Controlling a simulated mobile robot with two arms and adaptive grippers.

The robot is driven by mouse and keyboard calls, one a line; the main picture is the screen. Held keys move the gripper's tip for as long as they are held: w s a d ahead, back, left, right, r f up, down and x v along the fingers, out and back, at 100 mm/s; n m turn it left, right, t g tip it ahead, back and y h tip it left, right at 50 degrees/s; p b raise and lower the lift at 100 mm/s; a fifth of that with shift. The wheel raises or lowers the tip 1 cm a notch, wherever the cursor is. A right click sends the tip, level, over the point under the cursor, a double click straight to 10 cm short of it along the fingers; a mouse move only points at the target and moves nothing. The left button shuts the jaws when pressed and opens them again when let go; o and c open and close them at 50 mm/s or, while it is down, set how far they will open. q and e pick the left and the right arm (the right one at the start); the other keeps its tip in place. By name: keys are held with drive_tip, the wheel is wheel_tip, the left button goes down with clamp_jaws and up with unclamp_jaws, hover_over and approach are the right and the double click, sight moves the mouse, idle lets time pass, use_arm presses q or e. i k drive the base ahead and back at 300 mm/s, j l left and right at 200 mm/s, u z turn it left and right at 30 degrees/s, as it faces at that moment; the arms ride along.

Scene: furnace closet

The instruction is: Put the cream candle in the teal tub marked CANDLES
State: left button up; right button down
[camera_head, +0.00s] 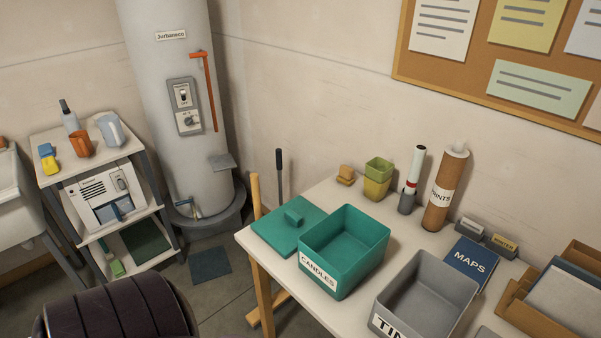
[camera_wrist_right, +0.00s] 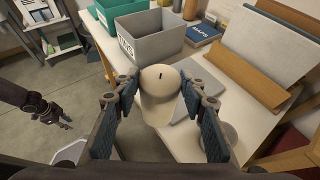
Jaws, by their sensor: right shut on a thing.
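The cream candle (camera_wrist_right: 160,95) is upright between the fingers of my right gripper (camera_wrist_right: 160,106) in the right wrist view; its top and dark wick show. The gripper is shut on it, near the table's front edge. The teal tub (camera_head: 345,262) marked CANDLES stands open on the table in the head view, and its visible inside is empty. The tub also shows at the top left of the right wrist view (camera_wrist_right: 112,12), beyond the grey tub. My left gripper (camera_wrist_right: 50,118) shows small and dark at the left of the right wrist view; its finger opening is unclear.
A teal lid (camera_head: 285,228) lies beside the teal tub. An open grey tub (camera_head: 425,295) stands to its right, between it and the candle. A blue MAPS box (camera_head: 470,264), cardboard tube (camera_head: 445,190) and brown file holders (camera_head: 545,310) occupy the table's back and right.

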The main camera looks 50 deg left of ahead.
sight(342, 262)
drive_tip(key=k+j, duration=0.1)
drive_tip(key=j, duration=0.3)
drive_tip(key=k+j, duration=0.1)
drive_tip(key=j, duration=0.35)
drive_tip(key=k+j, duration=0.15)
drive_tip(key=j, duration=0.25)
drive_tip(key=k+j, duration=0.1)
drive_tip(key=j, duration=0.3)
drive_tip(key=k+j, duration=0.1)
drive_tip(key=j, duration=0.35)
drive_tip(key=k+j, duration=0.1)
drive_tip(key=j, duration=0.3)
drive_tip(key=i+j, duration=0.15)
drive_tip(key=j, duration=0.15)
drive_tip(key=i+j, duration=0.15)
drive_tip(key=j, duration=0.15)
